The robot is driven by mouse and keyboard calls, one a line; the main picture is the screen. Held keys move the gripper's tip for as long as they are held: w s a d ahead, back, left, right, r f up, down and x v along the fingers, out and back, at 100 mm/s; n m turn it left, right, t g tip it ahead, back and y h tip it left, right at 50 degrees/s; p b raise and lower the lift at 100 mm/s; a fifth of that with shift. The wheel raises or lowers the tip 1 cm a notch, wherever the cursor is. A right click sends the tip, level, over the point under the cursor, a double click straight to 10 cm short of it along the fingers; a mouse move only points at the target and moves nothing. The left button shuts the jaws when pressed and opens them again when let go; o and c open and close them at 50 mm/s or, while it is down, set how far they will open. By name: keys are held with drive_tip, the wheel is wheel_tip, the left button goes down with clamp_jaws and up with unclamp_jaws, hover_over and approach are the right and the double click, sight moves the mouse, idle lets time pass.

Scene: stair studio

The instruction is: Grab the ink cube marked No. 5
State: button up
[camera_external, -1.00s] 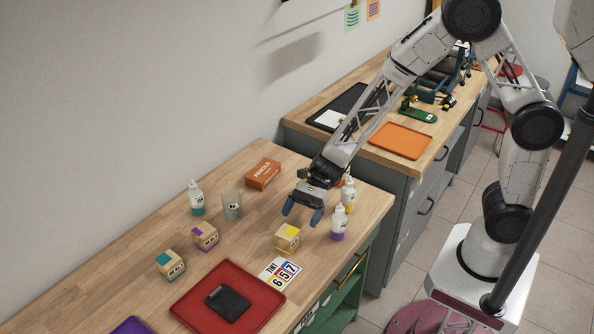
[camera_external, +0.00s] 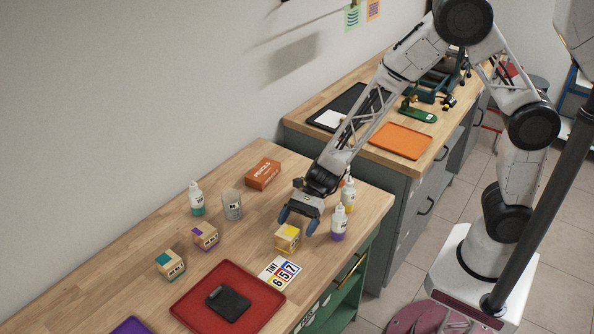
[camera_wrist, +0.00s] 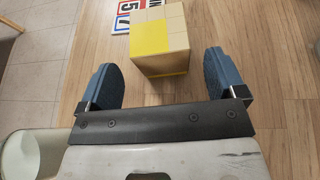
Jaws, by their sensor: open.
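Three wooden cubes with coloured patches stand on the near bench: a yellow one (camera_external: 287,238), a purple one (camera_external: 205,236) and a teal one (camera_external: 170,264). I cannot read a No. 5 on any of them. A card (camera_external: 280,273) printed TINT 6 5 7 lies in front of the yellow cube. My gripper (camera_external: 298,222) is open and empty, low above the bench and close to the yellow cube. In the wrist view the yellow cube (camera_wrist: 158,42) lies ahead, between the lines of my two fingers (camera_wrist: 163,78), and nothing is gripped. Part of the card (camera_wrist: 127,10) shows beyond it.
A purple-based bottle (camera_external: 339,224) and a yellow-based bottle (camera_external: 349,196) stand right of my gripper. A teal-based bottle (camera_external: 196,199), a clear jar (camera_external: 232,206) and an orange box (camera_external: 263,174) stand behind. A red tray (camera_external: 190,303) holds a black object (camera_external: 228,302).

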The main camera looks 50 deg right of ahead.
sight(282, 246)
drive_tip(key=shift+a, duration=0.15)
drive_tip(key=shift+x, duration=2.5)
drive_tip(key=shift+w+r, duration=0.1)
drive_tip(key=c, duration=1.1)
